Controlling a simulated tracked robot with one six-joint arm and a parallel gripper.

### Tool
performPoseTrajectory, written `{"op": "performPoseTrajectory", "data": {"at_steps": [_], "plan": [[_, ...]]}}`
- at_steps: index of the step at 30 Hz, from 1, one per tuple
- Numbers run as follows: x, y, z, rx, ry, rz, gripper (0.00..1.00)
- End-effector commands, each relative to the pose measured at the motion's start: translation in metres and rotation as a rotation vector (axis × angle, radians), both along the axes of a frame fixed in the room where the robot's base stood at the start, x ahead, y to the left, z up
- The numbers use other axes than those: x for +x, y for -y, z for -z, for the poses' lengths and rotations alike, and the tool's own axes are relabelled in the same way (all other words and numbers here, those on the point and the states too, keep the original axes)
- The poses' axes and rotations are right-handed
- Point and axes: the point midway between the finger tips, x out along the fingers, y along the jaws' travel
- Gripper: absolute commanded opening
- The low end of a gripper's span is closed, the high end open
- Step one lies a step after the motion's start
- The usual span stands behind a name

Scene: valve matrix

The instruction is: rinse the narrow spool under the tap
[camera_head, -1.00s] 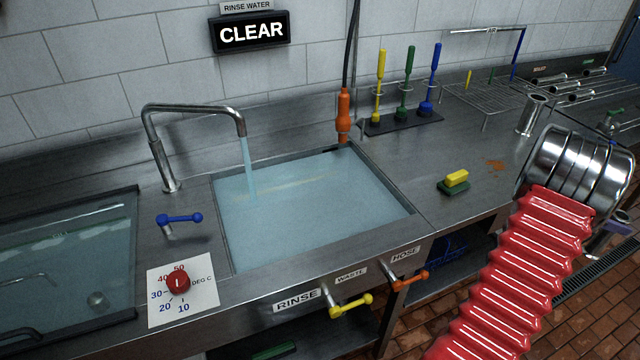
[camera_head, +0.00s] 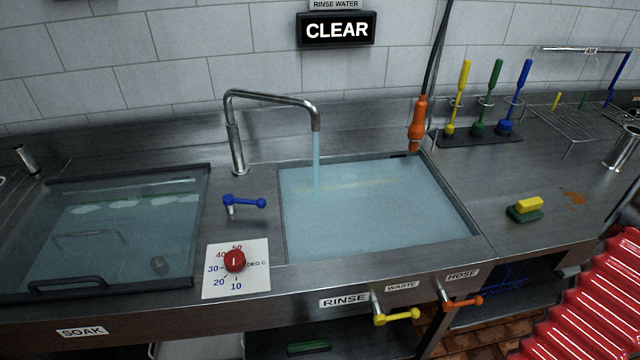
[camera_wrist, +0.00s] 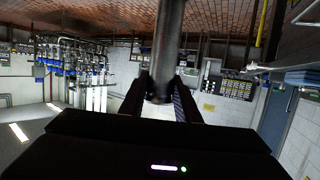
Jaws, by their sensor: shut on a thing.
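My gripper (camera_wrist: 166,100) shows in the wrist view, shut on a slim steel tube-shaped spool (camera_wrist: 168,45), which runs up out of the frame; its far end is cut off. Neither my gripper nor the held spool shows in the head view. The tap (camera_head: 272,97) stands behind the rinse basin (camera_head: 470,222), and a water stream (camera_head: 316,160) falls from its spout into the full basin. The blue tap lever (camera_head: 244,203) points right. The sign (camera_head: 337,30) above reads CLEAR.
A lidded soak basin (camera_head: 66,284) lies left, with a temperature dial (camera_head: 235,261) beside it. Yellow waste (camera_head: 397,317) and orange hose (camera_head: 462,301) levers jut from the front. A sponge (camera_head: 528,205), brushes (camera_head: 480,128) and a flanged steel piece (camera_head: 622,152) occupy the right counter.

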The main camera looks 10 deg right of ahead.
Motion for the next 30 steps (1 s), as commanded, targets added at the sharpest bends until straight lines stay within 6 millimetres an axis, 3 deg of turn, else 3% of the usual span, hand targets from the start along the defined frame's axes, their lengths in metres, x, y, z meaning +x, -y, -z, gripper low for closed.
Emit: {"op": "performPoseTrajectory", "data": {"at_steps": [11, 30], "plan": [[-0.001, 0.001, -0.002, -0.001, 0.0, 0.0, 0.0], [-0.024, 0.026, -0.029, -0.003, 0.0, 0.002, 0.0]]}}
